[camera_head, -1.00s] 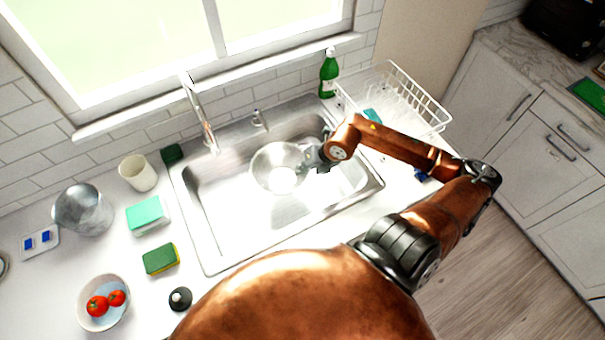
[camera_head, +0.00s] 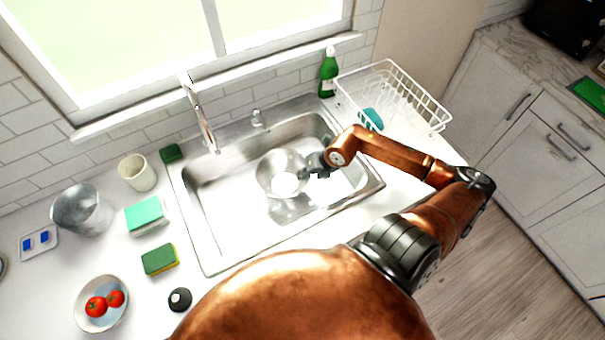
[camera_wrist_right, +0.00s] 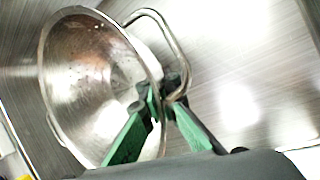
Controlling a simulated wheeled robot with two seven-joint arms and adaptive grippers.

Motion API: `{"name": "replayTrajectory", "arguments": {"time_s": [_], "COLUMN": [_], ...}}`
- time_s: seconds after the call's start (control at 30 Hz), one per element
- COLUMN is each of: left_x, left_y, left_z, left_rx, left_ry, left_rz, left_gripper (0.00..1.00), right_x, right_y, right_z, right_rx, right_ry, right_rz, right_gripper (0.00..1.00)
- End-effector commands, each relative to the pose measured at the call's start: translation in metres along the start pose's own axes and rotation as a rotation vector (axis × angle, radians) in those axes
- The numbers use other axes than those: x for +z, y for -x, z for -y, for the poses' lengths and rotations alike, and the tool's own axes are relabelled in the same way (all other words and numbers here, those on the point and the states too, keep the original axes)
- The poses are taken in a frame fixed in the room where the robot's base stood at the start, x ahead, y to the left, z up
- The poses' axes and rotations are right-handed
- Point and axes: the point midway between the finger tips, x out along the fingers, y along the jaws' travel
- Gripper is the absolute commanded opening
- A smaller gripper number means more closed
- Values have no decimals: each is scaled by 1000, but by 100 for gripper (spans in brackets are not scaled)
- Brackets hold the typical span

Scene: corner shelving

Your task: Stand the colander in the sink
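The colander (camera_head: 281,172) is a shiny metal bowl with a loop handle. In the head view it is over the sink basin (camera_head: 222,222), and a reflection or shadow shows on the basin floor below it. My right gripper (camera_head: 316,167) is at the colander's right side. In the right wrist view, the green fingers of the gripper (camera_wrist_right: 158,108) close on the rim of the colander (camera_wrist_right: 95,75) beside its handle (camera_wrist_right: 165,40). The bowl looks tilted there. Whether its base touches the basin floor cannot be told. My left gripper is not in view.
The faucet (camera_head: 205,125) stands behind the sink. A white dish rack (camera_head: 435,118) and a green bottle (camera_head: 328,75) are at the back right. On the left counter are a sponge (camera_head: 160,259), a cup (camera_head: 137,173), a metal bucket (camera_head: 82,210) and a bowl with tomatoes (camera_head: 88,322).

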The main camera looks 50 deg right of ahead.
Motion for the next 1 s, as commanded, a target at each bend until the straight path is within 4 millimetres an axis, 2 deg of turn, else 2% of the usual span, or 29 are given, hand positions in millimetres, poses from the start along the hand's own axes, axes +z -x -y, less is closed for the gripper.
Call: {"name": "replayTrajectory", "arguments": {"time_s": [0.27,0.57,0.87,1.0], "left_x": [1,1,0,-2], "left_y": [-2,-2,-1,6], "left_z": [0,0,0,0], "left_rx": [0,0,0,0], "left_ry": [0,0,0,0], "left_rz": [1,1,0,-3], "left_gripper": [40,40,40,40], "right_x": [-1,-2,-1,4], "right_y": [-5,-5,-3,10], "right_z": [1,2,1,-5], "right_rx": [2,0,0,1], "right_ry": [0,0,1,2], "right_rz": [1,0,1,3], "right_gripper": [0,22,22,22]}}
